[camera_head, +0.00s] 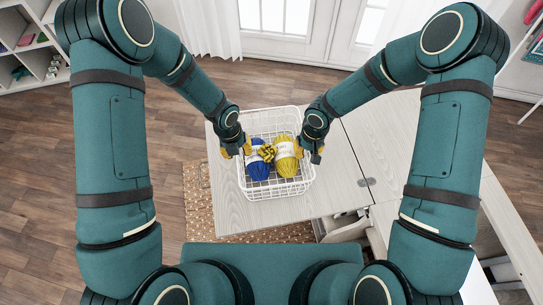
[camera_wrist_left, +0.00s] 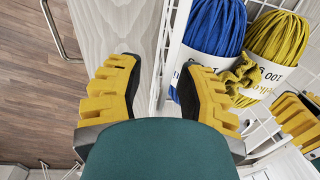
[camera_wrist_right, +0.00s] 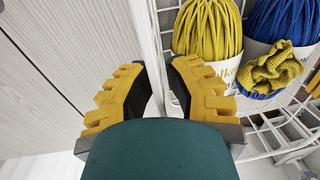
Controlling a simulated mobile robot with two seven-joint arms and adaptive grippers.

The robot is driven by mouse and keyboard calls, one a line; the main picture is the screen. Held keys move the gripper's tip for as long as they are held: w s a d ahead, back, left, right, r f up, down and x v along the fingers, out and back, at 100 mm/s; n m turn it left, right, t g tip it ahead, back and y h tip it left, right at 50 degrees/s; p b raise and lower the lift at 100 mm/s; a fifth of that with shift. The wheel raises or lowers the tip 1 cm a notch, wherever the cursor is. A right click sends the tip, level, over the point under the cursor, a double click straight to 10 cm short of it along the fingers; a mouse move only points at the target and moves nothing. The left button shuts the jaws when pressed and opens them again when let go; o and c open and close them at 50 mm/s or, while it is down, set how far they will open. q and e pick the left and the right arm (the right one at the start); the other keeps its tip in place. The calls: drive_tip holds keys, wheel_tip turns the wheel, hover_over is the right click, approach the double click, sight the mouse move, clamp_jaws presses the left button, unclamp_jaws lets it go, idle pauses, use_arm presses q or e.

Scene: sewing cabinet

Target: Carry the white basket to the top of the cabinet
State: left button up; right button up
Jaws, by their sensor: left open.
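The white wire basket (camera_head: 241,184) is on or just above the pale wood cabinet top (camera_head: 350,135); I cannot tell if it touches. It holds a blue yarn skein (camera_head: 257,168), a yellow skein (camera_head: 287,165) and a mustard knitted piece (camera_head: 267,152). My left gripper (camera_wrist_left: 160,95) is open at the basket's left side, fingers either side of its wall. My right gripper (camera_wrist_right: 158,90) straddles the right wall, its fingers close to the rim; whether they press on it is unclear. The basket's underside is hidden.
A woven rug (camera_head: 198,208) lies on the wood floor left of the cabinet. An open drawer (camera_head: 345,228) shows at the front. White shelves (camera_head: 33,60) stand far left, a curtained glass door (camera_head: 275,20) at the back. The cabinet top right of the basket is clear.

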use_arm(q)
drive_tip(key=shift+f, duration=0.7)
clamp_jaws()
